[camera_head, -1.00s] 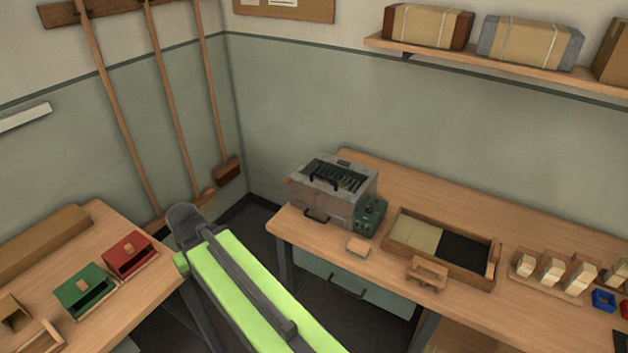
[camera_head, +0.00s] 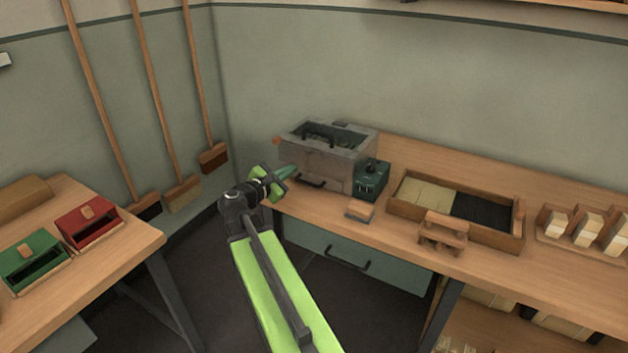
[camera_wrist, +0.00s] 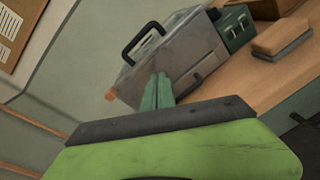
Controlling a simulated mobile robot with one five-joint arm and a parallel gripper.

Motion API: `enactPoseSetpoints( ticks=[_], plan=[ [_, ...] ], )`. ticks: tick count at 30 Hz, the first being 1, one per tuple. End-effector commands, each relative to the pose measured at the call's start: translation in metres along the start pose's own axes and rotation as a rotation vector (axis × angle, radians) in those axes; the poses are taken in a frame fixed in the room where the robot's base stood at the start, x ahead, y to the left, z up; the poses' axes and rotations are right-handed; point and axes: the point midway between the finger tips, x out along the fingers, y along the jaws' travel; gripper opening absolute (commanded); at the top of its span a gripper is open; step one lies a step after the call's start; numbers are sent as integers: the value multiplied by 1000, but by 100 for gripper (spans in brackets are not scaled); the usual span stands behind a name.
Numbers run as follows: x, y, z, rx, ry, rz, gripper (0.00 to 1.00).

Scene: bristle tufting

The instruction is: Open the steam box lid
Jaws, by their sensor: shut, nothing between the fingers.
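The steam box (camera_head: 318,166) is a grey metal box at the left end of the right-hand bench. Its lid (camera_head: 328,136) lies flat on top, with a dark handle (camera_head: 318,130) standing up from it. A second dark handle (camera_head: 312,182) is low on the front. My gripper (camera_head: 290,171) is in front of the box's left front side, with its green fingers together and empty. In the wrist view the fingers (camera_wrist: 157,92) overlap the box (camera_wrist: 172,62) in the picture, and the lid handle (camera_wrist: 141,42) shows above them. I cannot tell whether the fingertips touch the box.
A green control unit (camera_head: 371,178) stands at the box's right. A brush block (camera_head: 360,211), a divided tray (camera_head: 408,209) and a wooden stand (camera_head: 443,231) are further right on the bench. Green (camera_head: 36,262) and red (camera_head: 90,222) boxes stand on the left table.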

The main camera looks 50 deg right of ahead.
Motion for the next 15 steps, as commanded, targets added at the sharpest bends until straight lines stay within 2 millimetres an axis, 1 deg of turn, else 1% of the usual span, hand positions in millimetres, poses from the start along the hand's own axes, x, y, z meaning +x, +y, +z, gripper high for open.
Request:
enactPoseSetpoints(
  ticks=[1, 3, 6, 9, 13, 15],
  plan=[
    [18, -12, -14, -116, -73, 39, 0],
    [30, -8, -5, -273, -164, 87, 0],
    [38, -4, 4, -423, -249, 120, 0],
    [40, 0, 10, -489, -286, 133, 0],
    [42, 3, 15, -500, -292, 134, 0],
    [47, 5, 17, -498, -292, 133, 0]
  ],
)
